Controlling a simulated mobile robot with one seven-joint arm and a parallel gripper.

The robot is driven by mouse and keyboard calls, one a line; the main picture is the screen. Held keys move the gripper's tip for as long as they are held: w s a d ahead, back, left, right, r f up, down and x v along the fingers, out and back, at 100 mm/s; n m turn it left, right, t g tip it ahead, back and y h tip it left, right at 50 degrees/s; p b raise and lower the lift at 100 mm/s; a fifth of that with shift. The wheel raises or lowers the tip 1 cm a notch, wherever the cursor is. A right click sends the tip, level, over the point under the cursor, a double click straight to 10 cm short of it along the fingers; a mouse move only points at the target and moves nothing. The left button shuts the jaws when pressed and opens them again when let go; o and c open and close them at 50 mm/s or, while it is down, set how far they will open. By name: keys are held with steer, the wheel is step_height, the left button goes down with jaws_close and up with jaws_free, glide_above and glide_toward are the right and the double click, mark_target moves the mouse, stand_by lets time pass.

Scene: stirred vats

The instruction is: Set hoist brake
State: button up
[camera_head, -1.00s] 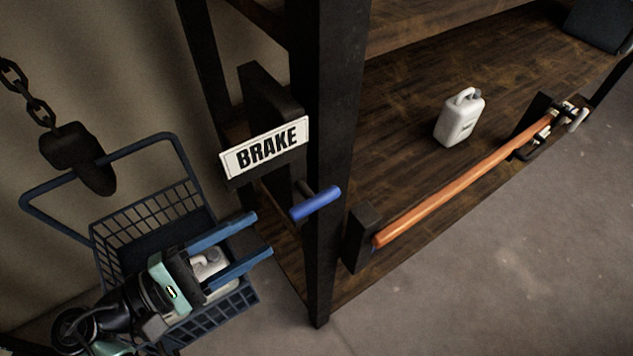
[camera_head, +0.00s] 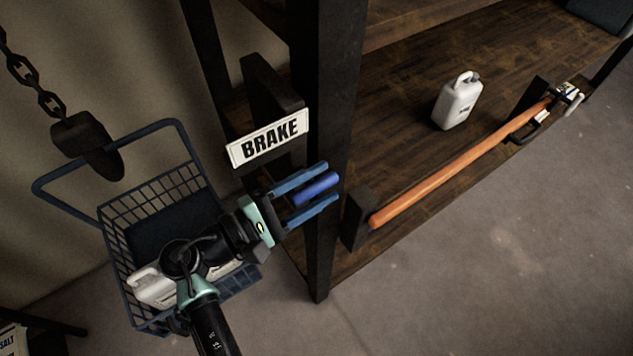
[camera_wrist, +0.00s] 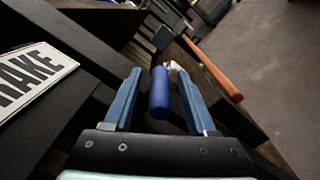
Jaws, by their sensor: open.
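The brake handle (camera_head: 316,188) is a short blue cylinder beside the dark post, just below the white BRAKE sign (camera_head: 268,140). My gripper (camera_head: 330,183) is open, with one blue finger above the handle and one below it in the head view. In the wrist view the handle (camera_wrist: 159,93) lies between the two spread fingers (camera_wrist: 158,85), with gaps on both sides. The lever behind the handle is mostly hidden.
A dark post (camera_head: 328,250) stands right beside the gripper. An orange bar (camera_head: 450,172) runs along the shelf edge, and a white jug (camera_head: 457,101) stands on the shelf. A wire basket (camera_head: 150,200) hangs under a hook (camera_head: 88,143) at left.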

jaws_close()
steer(key=shift+r+p, duration=0.1)
steer(key=shift+p, duration=0.25)
steer(key=g+y+p, duration=0.1)
steer(key=p, duration=0.2)
steer(key=shift+r, duration=0.3)
steer(key=g+y+p, duration=0.2)
steer(key=y+p, duration=0.1)
steer(key=p, duration=0.3)
steer(key=shift+r, duration=0.15)
steer(key=g+y+p, duration=0.1)
steer(key=y+p, duration=0.1)
steer(key=p, duration=0.2)
steer(key=shift+f, duration=0.2)
steer(key=shift+f+g+y+p, duration=0.15)
steer(key=shift+g+y+p, duration=0.65)
steer(key=shift+y+p, duration=0.15)
steer(key=g+y, duration=0.2)
steer(key=shift+w+f+y, duration=0.1)
steer(key=shift+f+y, duration=0.1)
steer(key=shift+y, duration=0.15)
steer(key=shift+f+g+y, duration=0.1)
steer(key=shift+g+y, duration=0.9)
steer(key=shift+y, duration=0.4)
